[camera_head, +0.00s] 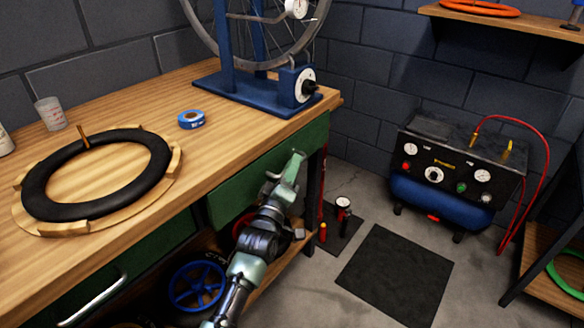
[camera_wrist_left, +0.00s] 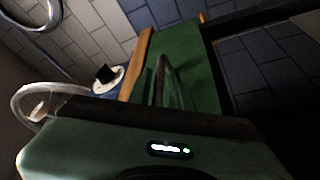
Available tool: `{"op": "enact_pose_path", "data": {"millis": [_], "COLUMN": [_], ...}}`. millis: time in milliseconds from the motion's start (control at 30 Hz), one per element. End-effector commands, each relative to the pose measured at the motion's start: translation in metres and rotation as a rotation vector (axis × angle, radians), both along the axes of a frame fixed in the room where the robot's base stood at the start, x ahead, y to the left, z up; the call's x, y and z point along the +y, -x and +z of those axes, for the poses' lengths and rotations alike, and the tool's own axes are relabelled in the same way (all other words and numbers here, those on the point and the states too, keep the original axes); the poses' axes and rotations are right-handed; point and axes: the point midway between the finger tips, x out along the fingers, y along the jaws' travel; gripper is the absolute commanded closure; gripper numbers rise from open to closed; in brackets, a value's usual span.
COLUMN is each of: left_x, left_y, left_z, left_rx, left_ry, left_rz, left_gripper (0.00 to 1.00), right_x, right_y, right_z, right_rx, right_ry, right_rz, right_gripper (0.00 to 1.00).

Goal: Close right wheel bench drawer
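The right wheel bench drawer (camera_head: 234,190) has a green front below the right part of the wooden bench top. From this angle I cannot tell how far it stands out. Its green front also shows in the left wrist view (camera_wrist_left: 203,75). My left gripper (camera_head: 296,160) is at the right part of this front, its tips pointing up toward the bench edge. A silvery curved piece, possibly the handle, shows beside it. In the left wrist view, narrow dark shapes stand before the green face, and the finger gap is unclear. My right gripper is not in view.
The bench top (camera_head: 130,105) holds a black tire (camera_head: 45,190), blue tape (camera_head: 191,119), a cup (camera_head: 50,113) and a blue wheel stand (camera_head: 230,86). A blue wheel (camera_head: 197,285) lies below. A compressor (camera_head: 440,185) stands right; the floor mat (camera_head: 395,275) is clear.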

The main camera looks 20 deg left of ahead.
Motion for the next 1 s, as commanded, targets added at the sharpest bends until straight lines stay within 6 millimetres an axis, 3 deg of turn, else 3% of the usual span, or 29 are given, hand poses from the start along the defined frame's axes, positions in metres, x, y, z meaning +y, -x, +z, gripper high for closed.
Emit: {"op": "enact_pose_path", "data": {"millis": [133,200,1000], "left_x": [-0.0001,-0.0001,-0.0002], "left_y": [0.0001,0.0002,0.0005], "left_z": [0.0001,0.0001,-0.0006], "left_rx": [0.0,0.0,0.001], "left_ry": [0.0,0.0,0.0], "left_rz": [0.0,0.0,0.0], "left_gripper": [0.83,1.0,1.0], "right_x": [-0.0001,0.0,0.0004], "right_y": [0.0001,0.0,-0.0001], "right_z": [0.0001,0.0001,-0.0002], "right_rx": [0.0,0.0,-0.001], "right_ry": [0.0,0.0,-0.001], "right_rz": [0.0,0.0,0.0], "right_gripper": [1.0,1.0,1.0]}}
